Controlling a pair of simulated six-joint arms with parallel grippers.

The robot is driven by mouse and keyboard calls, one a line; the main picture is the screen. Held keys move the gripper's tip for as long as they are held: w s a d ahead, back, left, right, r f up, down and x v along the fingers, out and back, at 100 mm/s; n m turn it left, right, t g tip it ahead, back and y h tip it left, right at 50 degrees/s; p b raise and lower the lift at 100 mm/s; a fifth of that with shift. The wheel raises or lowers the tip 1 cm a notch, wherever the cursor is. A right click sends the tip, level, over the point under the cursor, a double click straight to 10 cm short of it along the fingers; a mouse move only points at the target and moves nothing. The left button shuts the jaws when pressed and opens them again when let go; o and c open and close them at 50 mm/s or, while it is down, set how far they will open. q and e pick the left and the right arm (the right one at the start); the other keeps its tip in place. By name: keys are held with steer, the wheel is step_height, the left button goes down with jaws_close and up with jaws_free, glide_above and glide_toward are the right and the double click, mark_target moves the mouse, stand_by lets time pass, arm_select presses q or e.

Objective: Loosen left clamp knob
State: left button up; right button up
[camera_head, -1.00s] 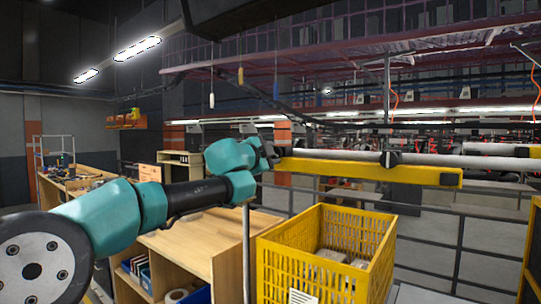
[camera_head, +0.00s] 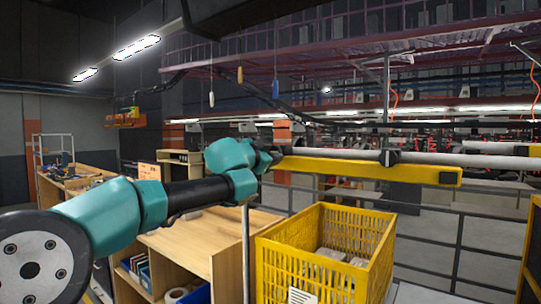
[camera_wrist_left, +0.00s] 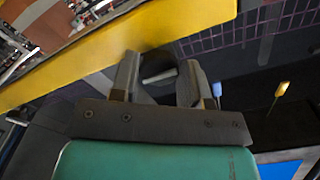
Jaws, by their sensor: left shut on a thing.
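My left gripper (camera_wrist_left: 158,75) is shut on a dark, round knob (camera_wrist_left: 160,62), which sits between its two fingers in the left wrist view. In the head view, the left gripper (camera_head: 275,156) is at the left end of a yellow bar (camera_head: 365,172) and a grey tube (camera_head: 340,154). The knob is hard to make out there, as the wrist and gripper cover it. Another black clamp (camera_head: 390,158) sits farther right on the tube. My right gripper is not in view.
A yellow slatted crate (camera_head: 310,262) stands below the bar. A wooden shelf unit (camera_head: 205,240) is under my left arm. Pendant handles (camera_head: 240,75) hang above. A grey railing (camera_head: 460,215) runs behind.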

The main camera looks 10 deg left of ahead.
arm_select(q)
steer(key=o, duration=0.9)
steer(key=shift+s, duration=0.1)
steer(key=v, duration=1.7)
steer(key=shift+s+a+f, duration=0.1)
steer(key=shift+s, duration=0.05)
